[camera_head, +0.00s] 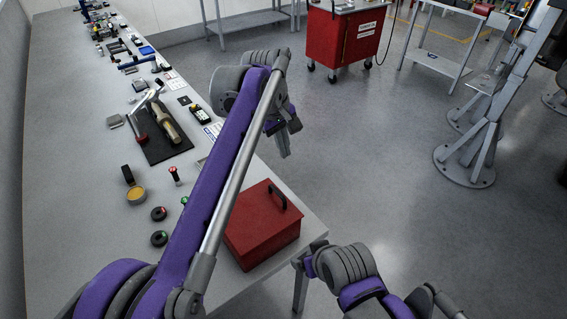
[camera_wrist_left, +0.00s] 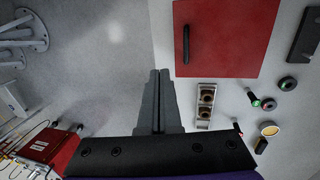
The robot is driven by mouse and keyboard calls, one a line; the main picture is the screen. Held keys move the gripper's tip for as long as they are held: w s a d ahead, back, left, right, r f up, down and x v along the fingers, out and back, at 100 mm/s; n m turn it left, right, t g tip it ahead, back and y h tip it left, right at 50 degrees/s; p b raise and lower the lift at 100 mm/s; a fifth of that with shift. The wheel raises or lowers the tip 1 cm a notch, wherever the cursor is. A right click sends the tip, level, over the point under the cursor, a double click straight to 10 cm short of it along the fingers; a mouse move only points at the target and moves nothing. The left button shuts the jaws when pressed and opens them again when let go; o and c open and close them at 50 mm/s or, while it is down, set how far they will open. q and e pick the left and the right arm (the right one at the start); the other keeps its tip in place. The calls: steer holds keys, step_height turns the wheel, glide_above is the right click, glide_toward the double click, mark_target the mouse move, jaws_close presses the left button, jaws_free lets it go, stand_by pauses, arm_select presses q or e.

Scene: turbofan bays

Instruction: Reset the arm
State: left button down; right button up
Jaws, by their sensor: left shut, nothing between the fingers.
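My left arm (camera_head: 232,150) reaches up across the head view from the lower left, bent at a grey joint. Its gripper (camera_head: 284,152) hangs downward beyond the table's long edge, clear of the objects. In the left wrist view the two dark fingers (camera_wrist_left: 159,98) lie together, shut and empty, with the table edge and floor behind them. My right arm (camera_head: 347,266) shows only in part at the bottom of the head view, beside the table's near corner. Its gripper cannot be made out.
A red box with a black handle (camera_head: 262,228) stands on the table (camera_head: 100,232) near its corner; it also shows in the left wrist view (camera_wrist_left: 229,50). A black mat (camera_head: 180,148) bears a tool. A red cart (camera_head: 342,38) stands far off. Open floor (camera_head: 370,150) lies right of the table.

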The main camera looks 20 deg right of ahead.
arm_select(q)
steer(key=s+a+m+t, duration=0.1)
steer(key=s+a+t, duration=0.15)
steer(key=a, duration=0.75)
steer(key=s+a+m+t, duration=0.1)
steer(key=s+a, duration=0.2)
steer(key=a, duration=0.8)
steer(key=s+a+f+m+t+y, duration=0.1)
steer(key=s+a+f+t+y, duration=0.1)
steer(key=s+a+f, duration=1.2)
steer(key=shift+s+a+f+m, duration=0.3)
steer(key=shift+s+f, duration=0.3)
steer(key=shift+s, duration=0.25)
